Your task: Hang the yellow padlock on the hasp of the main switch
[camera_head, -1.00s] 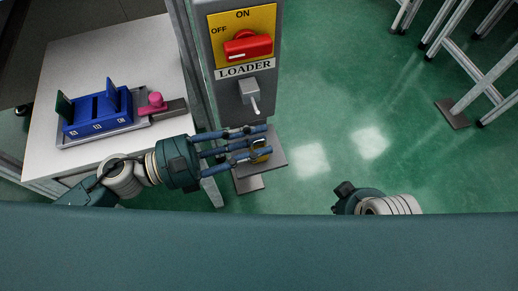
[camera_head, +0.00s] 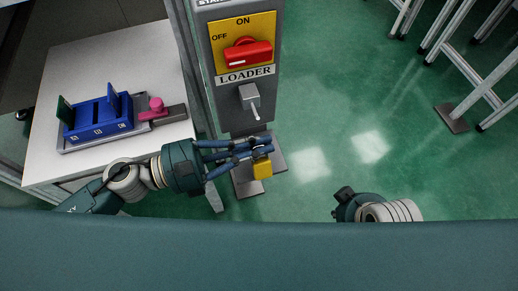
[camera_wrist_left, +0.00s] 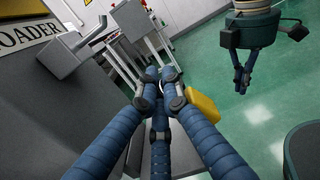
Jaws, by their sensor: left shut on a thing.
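The yellow padlock (camera_head: 262,168) hangs at the fingertips of my left gripper (camera_head: 262,148), which is shut on it. Its body shows below the fingers; its shackle is mostly hidden. In the left wrist view the padlock (camera_wrist_left: 204,107) shows right of the fingers (camera_wrist_left: 162,82). The main switch (camera_head: 247,53) has a red handle on a yellow ON/OFF plate. Its hasp (camera_head: 251,98), a grey block with a pale rod, is below the LOADER label, above and apart from the padlock. It also shows in the left wrist view (camera_wrist_left: 70,58). My right gripper (camera_head: 345,195) is low at right, its opening unclear; it also shows in the left wrist view (camera_wrist_left: 242,78).
A white table (camera_head: 70,165) at left carries a blue rack (camera_head: 98,117) and a pink-knobbed part (camera_head: 156,104). The switch's grey post (camera_head: 240,122) stands on a foot plate. Metal frame legs (camera_head: 470,85) are at upper right. Green floor is open between.

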